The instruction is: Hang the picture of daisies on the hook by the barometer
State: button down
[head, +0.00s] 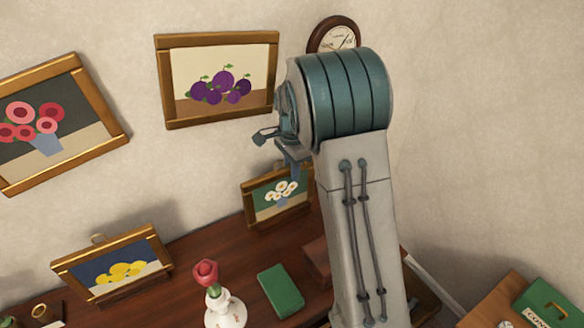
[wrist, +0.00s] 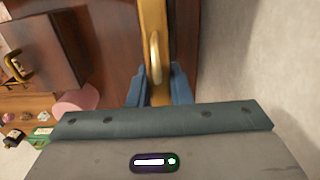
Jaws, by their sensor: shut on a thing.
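The picture of daisies (head: 279,212), white flowers on green in a gold-brown frame, is upright at the back of the dark wooden top, below the picture of plums. My gripper (head: 289,170) is at its top edge. I cannot tell whether the frame's bottom touches the wood. The barometer (head: 340,36), a round dial with a brown rim, is on the wall, partly behind my arm. No hook is visible.
The plum picture (head: 219,80) and a pink-flower picture (head: 50,122) hang on the wall. A green box (head: 549,303) is at lower right.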

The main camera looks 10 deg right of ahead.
jog(key=c, duration=1.3)
grip_release()
jog(key=shift+f, duration=0.1)
notch_tip(320, 180, up, 14)
jog(key=b, duration=0.1)
jog(key=s+f+n+t, duration=0.1)
jog(key=s+n, duration=0.3)
jog(key=s, duration=0.5)
jog(key=s+f+n+t, duration=0.1)
jog(key=s+f+n, duration=0.2)
jog(key=s, duration=0.6)
jog(key=s+f+n+t, duration=0.1)
jog(key=s+f+n, duration=0.1)
jog(key=s+n, duration=0.5)
jog(key=shift+s+d, duration=0.1)
jog(key=shift+s, duration=1.3)
